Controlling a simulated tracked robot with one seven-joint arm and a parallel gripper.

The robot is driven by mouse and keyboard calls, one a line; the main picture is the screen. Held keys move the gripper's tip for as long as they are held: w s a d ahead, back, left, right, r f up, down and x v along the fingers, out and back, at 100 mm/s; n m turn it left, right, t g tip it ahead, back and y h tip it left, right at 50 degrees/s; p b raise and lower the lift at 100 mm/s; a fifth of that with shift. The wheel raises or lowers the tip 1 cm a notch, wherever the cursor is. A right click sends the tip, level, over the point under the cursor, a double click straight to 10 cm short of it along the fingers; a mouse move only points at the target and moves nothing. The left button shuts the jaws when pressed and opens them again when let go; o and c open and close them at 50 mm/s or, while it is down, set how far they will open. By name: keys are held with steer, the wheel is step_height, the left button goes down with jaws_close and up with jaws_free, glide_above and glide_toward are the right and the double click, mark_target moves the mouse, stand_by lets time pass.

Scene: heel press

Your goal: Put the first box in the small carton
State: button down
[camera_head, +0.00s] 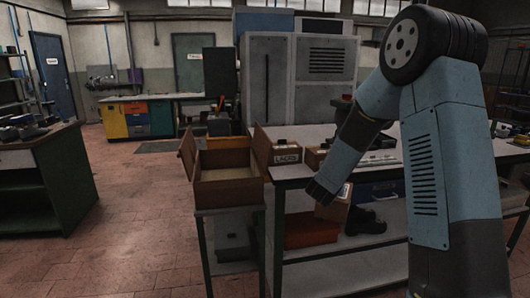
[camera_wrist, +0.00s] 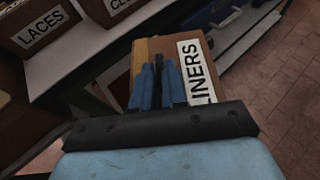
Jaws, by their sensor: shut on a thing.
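A brown box labelled LINERS (camera_wrist: 193,73) is in my gripper (camera_wrist: 159,68); the blue fingers are close together at its top edge in the wrist view. In the head view my gripper (camera_head: 319,195) points down at the front of the white-topped table, with the held box (camera_head: 335,209) partly hidden below it. An open brown carton (camera_head: 230,194) with raised flaps stands on a low green-legged stand, left of my gripper and apart from it. Its inside looks empty from here.
A box labelled LACES (camera_head: 286,155) stands at the near left of the white-topped table (camera_head: 300,171), another box beside it. An orange bin (camera_head: 310,232) and dark shoes (camera_head: 366,222) are on the shelf below. Floor at left is clear.

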steer(key=shift+n+t+y, duration=0.4)
steer(key=shift+n+y, duration=0.3)
steer(key=shift+s+a+f, duration=0.15)
steer(key=shift+f, duration=0.6)
steer(key=shift+s+a+f, duration=0.15)
steer(key=shift+s+f, duration=0.05)
steer(key=shift+f, duration=0.6)
steer(key=shift+s+a+f, duration=0.15)
steer(key=shift+f, duration=0.6)
